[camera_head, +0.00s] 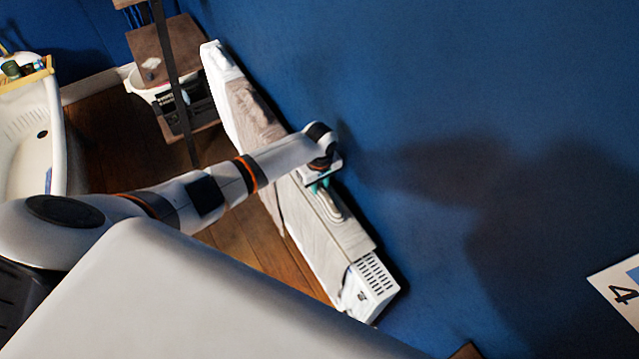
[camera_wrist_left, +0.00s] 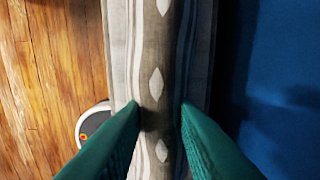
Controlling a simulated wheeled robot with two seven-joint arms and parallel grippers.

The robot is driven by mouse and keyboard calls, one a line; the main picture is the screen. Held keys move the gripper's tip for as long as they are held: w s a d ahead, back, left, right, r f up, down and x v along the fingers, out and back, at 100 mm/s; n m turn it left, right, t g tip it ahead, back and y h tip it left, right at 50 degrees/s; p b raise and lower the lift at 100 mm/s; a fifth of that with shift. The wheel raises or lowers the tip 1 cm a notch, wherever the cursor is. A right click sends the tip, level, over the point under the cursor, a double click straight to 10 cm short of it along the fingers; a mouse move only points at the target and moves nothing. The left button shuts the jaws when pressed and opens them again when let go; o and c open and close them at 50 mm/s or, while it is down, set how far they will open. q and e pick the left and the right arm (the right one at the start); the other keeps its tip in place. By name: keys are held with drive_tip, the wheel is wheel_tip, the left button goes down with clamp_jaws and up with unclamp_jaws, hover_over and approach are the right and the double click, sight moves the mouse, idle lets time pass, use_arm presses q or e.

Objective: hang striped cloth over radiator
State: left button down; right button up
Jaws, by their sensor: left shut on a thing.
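The white radiator (camera_head: 369,287) runs diagonally along the blue wall in the head view, with its near end bare. Pale beige-grey cloth (camera_head: 250,112) covers much of its top and hangs down its room side. My left gripper (camera_head: 320,184) is over the radiator's middle. In the left wrist view its green fingers (camera_wrist_left: 160,112) are shut on the striped cloth (camera_wrist_left: 157,35), which is grey-brown with white stripes and pale diamonds. The striped cloth also shows just below the gripper in the head view (camera_head: 331,204). The fingers partly hide it. My right gripper is out of view.
A white tub (camera_head: 50,120) stands at the left with a wooden tray (camera_head: 28,76) across it. A brown shelf stand (camera_head: 165,50) is near the radiator's far end. Wooden floor (camera_head: 230,235) lies between. The blue wall closes the right side.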

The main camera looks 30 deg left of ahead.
use_arm(q)
drive_tip(key=shift+f+b, duration=0.9)
drive_tip(key=shift+f, duration=0.55)
drive_tip(key=c, duration=1.1)
unclamp_jaws()
drive_tip(key=shift+r, duration=0.1)
drive_tip(key=shift+r+p, duration=2.6)
drive_tip(key=shift+p, duration=0.35)
drive_tip(key=shift+r+p, duration=0.8)
drive_tip(key=shift+r, duration=0.5)
